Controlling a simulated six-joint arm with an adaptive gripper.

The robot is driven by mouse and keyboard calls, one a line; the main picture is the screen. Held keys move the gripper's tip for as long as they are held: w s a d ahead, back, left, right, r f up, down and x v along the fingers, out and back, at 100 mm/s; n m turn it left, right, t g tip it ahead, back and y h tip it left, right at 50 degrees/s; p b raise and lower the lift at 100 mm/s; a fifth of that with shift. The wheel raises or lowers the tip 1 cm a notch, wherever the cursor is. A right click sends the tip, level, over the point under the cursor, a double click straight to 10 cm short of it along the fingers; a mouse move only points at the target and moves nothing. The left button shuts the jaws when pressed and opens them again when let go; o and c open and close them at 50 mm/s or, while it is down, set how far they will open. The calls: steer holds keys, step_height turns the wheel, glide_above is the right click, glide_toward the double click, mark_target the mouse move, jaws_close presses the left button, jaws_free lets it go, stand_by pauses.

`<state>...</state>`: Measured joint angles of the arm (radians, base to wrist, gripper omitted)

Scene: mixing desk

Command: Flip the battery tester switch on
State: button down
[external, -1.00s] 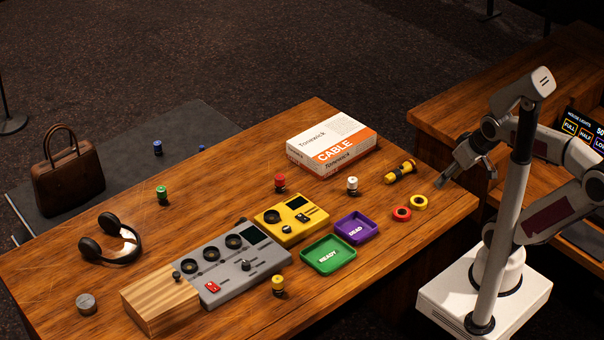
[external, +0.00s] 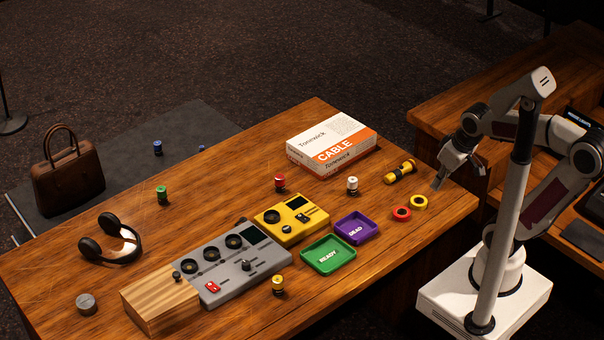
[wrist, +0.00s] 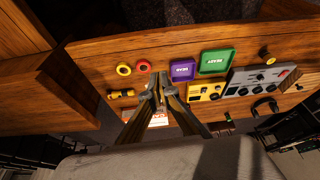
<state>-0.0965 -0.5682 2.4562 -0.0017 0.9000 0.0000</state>
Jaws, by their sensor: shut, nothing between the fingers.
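A grey device (external: 221,265) with three round dials, a dark screen, a knob and a red switch (external: 212,287) lies on the desk. A smaller yellow device (external: 291,220) with a dark knob and small controls stands beside it. No label tells me which one is the battery tester. In the wrist view the grey device (wrist: 262,80) is at right and the yellow device (wrist: 205,91) nearer the centre. My gripper (external: 437,186) is shut and empty, above the desk's right end, far from both devices. Its fingers (wrist: 158,80) point toward the desk in the wrist view.
Green (external: 328,255) and purple (external: 356,228) trays lie between my gripper and the devices. Red (external: 401,214) and yellow (external: 419,202) rings and a yellow-black cylinder (external: 400,172) lie near my gripper. A cable box (external: 331,143) stands at the back. Several small coloured cylinders stand around.

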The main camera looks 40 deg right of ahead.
steer(key=w+a+f, duration=0.2)
steer(key=w+a, duration=0.4)
steer(key=w, duration=0.3)
steer(key=w+a+f, duration=0.1)
steer(key=w+a, duration=0.6)
steer(key=w, duration=0.3)
steer(key=w+a+f+m+g, duration=0.1)
steer(key=w+a+f, duration=0.1)
steer(key=w+a, duration=0.4)
steer(key=w, duration=0.4)
steer(key=shift+w+a+f, duration=0.2)
steer(key=shift+a+f, duration=0.1)
glide_above(305, 218)
steer(key=f, duration=0.7)
steer(key=s+f, duration=0.1)
steer(key=f, duration=0.3)
steer(key=shift+f, duration=1.35)
